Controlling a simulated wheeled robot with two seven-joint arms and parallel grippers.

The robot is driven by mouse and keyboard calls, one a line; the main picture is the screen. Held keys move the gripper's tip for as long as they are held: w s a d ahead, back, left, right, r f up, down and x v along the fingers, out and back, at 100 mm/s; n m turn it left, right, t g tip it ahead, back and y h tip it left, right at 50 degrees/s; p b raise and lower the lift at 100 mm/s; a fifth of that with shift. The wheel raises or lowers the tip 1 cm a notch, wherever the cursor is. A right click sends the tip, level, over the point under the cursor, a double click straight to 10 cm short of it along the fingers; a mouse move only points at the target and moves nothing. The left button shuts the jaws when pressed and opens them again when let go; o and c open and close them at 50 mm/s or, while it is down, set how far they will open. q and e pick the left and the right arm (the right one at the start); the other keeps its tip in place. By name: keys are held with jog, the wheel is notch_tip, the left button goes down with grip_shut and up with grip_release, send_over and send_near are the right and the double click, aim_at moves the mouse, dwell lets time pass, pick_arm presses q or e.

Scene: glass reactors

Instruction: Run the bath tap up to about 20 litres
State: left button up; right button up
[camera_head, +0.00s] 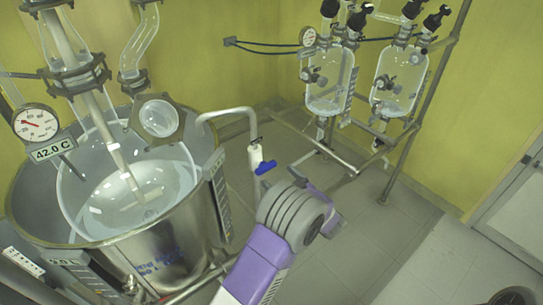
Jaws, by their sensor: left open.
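The bath is a large steel tub (170,258) at the left, with a round glass vessel (100,214) inside it. The tap is a bent pipe (228,112) that curves over the tub's right rim, with a white body (254,155) and a blue handle (265,168). My right gripper is not seen.
A dial (35,122) and a plate reading 42.0 C (53,149) hang at the tub's left. Two glass vessels (330,82) (400,84) stand on a metal frame (410,150) at the back right. Grey floor (350,235) is clear between them and my arm.

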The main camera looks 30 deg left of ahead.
aim_at(268, 168)
pick_arm(q)
jog(key=shift+g, duration=0.3)
jog(key=x, duration=0.7)
jog(key=shift+s+a+r+b, duration=0.1)
jog(key=shift+a+r+b, duration=0.2)
jog(key=shift+r+b, duration=0.1)
jog(key=shift+c, duration=0.3)
jog(key=c, duration=0.6)
jog(key=shift+f, duration=0.1)
